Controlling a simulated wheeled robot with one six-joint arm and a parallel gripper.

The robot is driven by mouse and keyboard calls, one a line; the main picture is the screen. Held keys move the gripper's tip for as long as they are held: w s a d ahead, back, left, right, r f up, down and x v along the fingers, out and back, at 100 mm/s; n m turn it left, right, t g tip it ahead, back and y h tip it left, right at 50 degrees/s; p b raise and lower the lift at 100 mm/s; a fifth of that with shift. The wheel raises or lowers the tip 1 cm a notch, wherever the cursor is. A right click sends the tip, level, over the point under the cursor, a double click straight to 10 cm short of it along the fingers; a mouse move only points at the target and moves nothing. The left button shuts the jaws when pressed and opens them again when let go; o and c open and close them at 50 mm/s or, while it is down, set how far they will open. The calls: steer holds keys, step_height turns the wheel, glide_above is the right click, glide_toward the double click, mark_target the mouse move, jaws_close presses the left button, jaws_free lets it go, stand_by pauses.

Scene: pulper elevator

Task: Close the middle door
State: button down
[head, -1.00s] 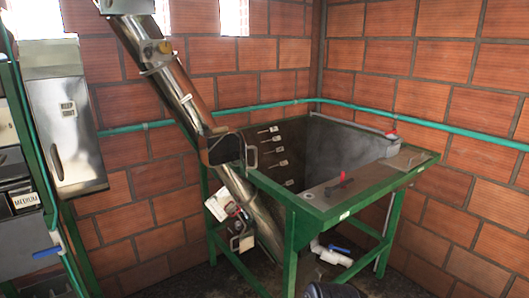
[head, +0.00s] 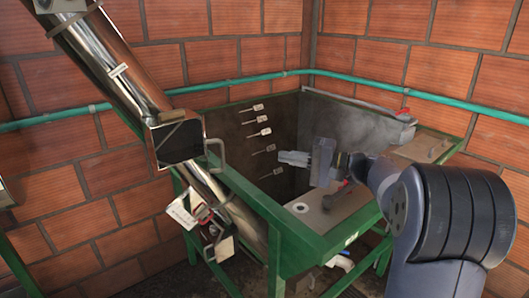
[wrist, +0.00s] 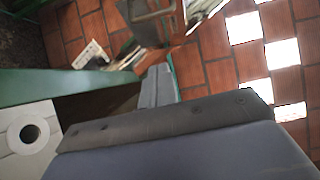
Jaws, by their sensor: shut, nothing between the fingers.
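The middle door (head: 216,152) is a metal flap with a bent handle on the slanted metal elevator tube. It stands swung out to the right of a dark opening (head: 178,142) in the tube. In the wrist view, what looks like this door and its handle (wrist: 152,14) show at the top, beyond the fingers. My gripper (head: 283,156) is shut and empty, above the green-framed tank, to the right of the door and apart from it. Its closed fingers (wrist: 158,85) also show in the wrist view.
The green-framed tank (head: 322,246) stands below my arm, its near edge between my base and the tube. Several small labelled levers (head: 258,132) line its inner wall. A green pipe (head: 240,80) runs along the brick walls. Open air lies between gripper and door.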

steer(key=s+p+x, duration=0.1)
steer(key=p+x, duration=0.1)
steer(key=x, duration=0.4)
steer(key=s+a+p+x, duration=0.1)
steer(key=p+x, duration=0.1)
steer(key=x, duration=0.4)
steer(key=shift+s+a, duration=0.3)
steer(key=shift+a, duration=0.1)
steer(key=shift+a, duration=0.1)
steer(key=shift+s+a+m+t+b, duration=0.3)
steer(key=shift+t+b, duration=0.1)
steer(key=shift+b, duration=0.25)
steer(key=shift+t+h+b, duration=0.3)
steer(key=shift+b, duration=0.05)
